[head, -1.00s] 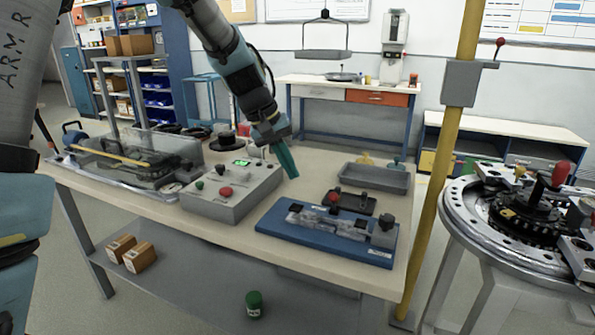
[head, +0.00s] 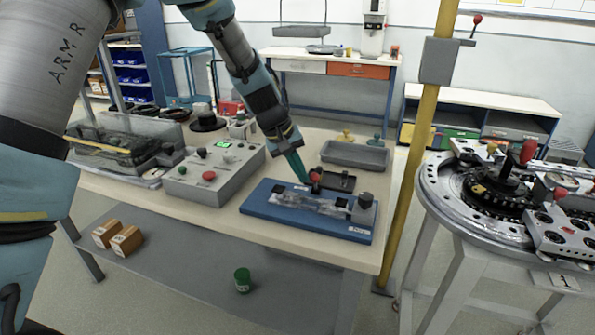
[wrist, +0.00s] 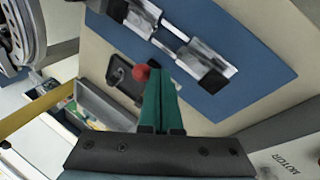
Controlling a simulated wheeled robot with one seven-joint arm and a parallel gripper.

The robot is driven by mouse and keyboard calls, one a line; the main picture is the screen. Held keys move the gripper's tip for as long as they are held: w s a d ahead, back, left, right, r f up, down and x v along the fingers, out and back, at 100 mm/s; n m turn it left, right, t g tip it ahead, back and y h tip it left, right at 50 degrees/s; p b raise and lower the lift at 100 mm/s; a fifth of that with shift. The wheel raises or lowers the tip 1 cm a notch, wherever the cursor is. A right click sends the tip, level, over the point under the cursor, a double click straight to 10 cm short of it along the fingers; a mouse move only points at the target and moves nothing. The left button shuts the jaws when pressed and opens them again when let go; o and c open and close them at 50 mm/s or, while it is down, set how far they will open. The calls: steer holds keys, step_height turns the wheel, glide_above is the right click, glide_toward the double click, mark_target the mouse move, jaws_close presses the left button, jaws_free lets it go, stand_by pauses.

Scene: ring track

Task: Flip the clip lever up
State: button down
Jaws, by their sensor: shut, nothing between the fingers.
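The red ball knob (head: 315,176) of a small lever stands on a dark base plate (head: 343,182) on the workbench, just behind the blue fixture plate. I take it to be the clip lever; its arm is mostly hidden, so I cannot tell its angle. My gripper (head: 304,179) is shut and empty, its green fingers pointing down just left of the knob. In the wrist view, the red knob (wrist: 141,72) lies right beside the fingertips (wrist: 160,74). I cannot tell whether they touch.
The blue fixture plate (head: 265,208) with clear and metal parts lies in front. A grey control box (head: 190,187) stands left and a grey tray (head: 357,155) behind. A yellow post (head: 408,165) and a round ring table (head: 440,200) are on the right.

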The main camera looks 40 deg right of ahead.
steer(key=shift+r, duration=0.1)
steer(key=shift+d+r+p, duration=0.1)
steer(key=shift+p, duration=0.45)
steer(key=shift+w+y, duration=0.15)
steer(key=shift+y, duration=0.15)
steer(key=shift+w+d+r+g+y+p, duration=0.15)
steer(key=shift+d+g+y+p, duration=0.2)
steer(key=shift+p, duration=0.45)
steer(key=shift+w+d+r+p, duration=0.1)
steer(key=shift+p, duration=0.25)
steer(key=shift+d, duration=0.15)
steer(key=shift+w+d+r, duration=0.1)
steer(key=shift+w+d, duration=0.45)
steer(key=shift+d, duration=0.2)
steer(key=shift+w+d, duration=0.5)
steer(key=shift+d, duration=0.25)
steer(key=shift+a+r, duration=0.1)
steer(key=shift+r+p, duration=0.55)
steer(key=shift+r, duration=0.25)
